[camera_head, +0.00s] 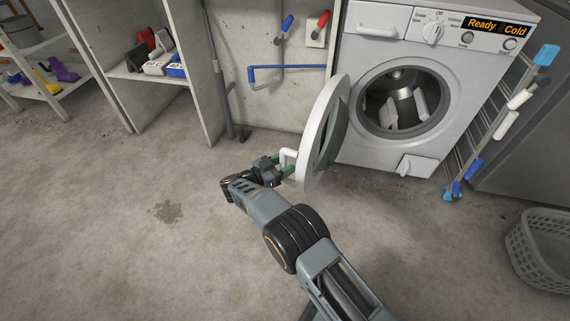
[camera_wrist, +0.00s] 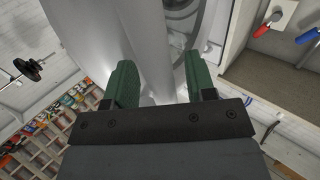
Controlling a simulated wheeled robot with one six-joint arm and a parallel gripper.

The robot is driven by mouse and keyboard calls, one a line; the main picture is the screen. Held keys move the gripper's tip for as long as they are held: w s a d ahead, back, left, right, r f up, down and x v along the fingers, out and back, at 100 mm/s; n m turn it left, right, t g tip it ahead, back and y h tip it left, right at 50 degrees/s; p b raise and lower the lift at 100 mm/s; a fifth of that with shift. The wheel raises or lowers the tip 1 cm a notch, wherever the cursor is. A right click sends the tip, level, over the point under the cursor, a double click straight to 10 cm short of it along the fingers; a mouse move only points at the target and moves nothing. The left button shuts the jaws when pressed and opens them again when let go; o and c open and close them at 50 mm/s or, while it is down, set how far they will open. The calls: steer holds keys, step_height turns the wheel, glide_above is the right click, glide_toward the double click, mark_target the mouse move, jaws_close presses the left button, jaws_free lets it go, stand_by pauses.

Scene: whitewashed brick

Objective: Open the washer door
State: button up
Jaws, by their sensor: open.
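The white washer (camera_head: 350,135) stands at the upper right in the head view, with its round drum opening (camera_head: 404,100) uncovered. Its round door (camera_head: 314,125) is swung wide out to the left. A white handle (camera_head: 287,154) sits on the door's outer face. My gripper (camera_head: 282,165) is at this handle. In the wrist view, the green fingers of my gripper (camera_wrist: 160,80) stand apart with the pale handle (camera_wrist: 150,45) between them. I cannot tell whether either finger touches it. The washer's display reads "Ready" and "Cold".
Blue pipework (camera_head: 285,68) and red and blue valve handles are on the wall left of the washer. A drying rack (camera_head: 490,130) leans at its right. A laundry basket (camera_head: 545,250) stands at the lower right. Shelves (camera_head: 150,75) line the left. The concrete floor at left is clear.

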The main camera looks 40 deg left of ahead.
steer(key=shift+s, duration=0.15)
steer(key=p+v, duration=0.2)
steer(key=v, duration=1.1)
steer(key=shift+s+a, duration=0.2)
steer(key=shift+s, duration=0.05)
